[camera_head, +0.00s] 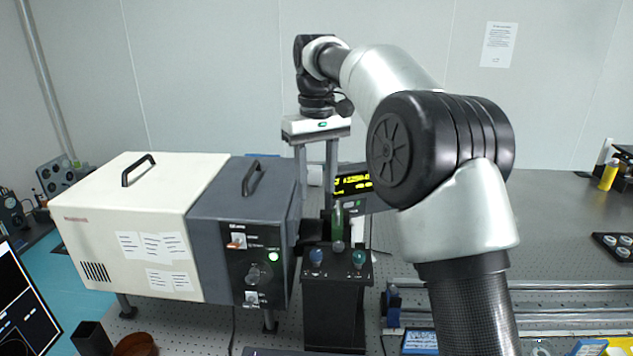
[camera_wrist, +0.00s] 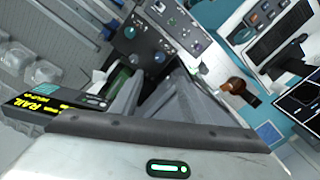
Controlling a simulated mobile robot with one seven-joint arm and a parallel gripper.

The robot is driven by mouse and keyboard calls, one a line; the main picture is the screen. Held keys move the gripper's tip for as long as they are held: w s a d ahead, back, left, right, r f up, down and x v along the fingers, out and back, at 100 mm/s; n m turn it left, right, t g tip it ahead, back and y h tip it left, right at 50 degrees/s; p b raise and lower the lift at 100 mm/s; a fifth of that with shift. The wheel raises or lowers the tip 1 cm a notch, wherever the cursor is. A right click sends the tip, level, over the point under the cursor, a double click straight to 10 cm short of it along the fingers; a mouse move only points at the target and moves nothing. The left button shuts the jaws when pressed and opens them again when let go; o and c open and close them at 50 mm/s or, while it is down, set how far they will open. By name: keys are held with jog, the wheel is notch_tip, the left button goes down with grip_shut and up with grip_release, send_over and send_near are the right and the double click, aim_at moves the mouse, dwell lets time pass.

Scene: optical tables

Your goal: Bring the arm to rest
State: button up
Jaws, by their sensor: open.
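My arm reaches up and back over the table in the head view, with its wrist bent so that my gripper (camera_head: 316,200) points down. The gripper's white body with a green light is at the top, and two grey fingers hang below it, apart. A green vial (camera_head: 338,220) stands upright at this stand, near the fingers in the picture. I see nothing held. In the wrist view the grey fingers reach away from the white gripper body, and the fingertips are hard to make out.
A cream and dark grey instrument box (camera_head: 140,225) with two handles stands left of the gripper. A display with yellow text (camera_head: 352,184) is close behind the fingers. Metal rails (camera_head: 570,285) run along the right.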

jog(key=s+d+r+m+t, duration=0.1)
jog(key=s+d+r, duration=0.2)
jog(key=s+d, duration=0.3)
jog(key=s+d+r+m+t, duration=0.2)
jog(key=s+d+r, duration=0.15)
jog(key=s, duration=0.45)
jog(key=s+d+f+m+t, duration=0.1)
jog(key=s+d+f, duration=0.2)
jog(key=s, duration=0.5)
jog(key=s+d+f+m+t, duration=0.1)
jog(key=s+d+f, duration=0.3)
jog(key=s, duration=0.5)
notch_tip(320, 180, down, 3)
jog(key=shift+d+r+m+t, duration=0.2)
jog(key=shift+m+t, duration=0.1)
jog(key=shift+m, duration=0.2)
jog(key=shift+c, duration=1.4)
jog(key=shift+a, duration=0.15)
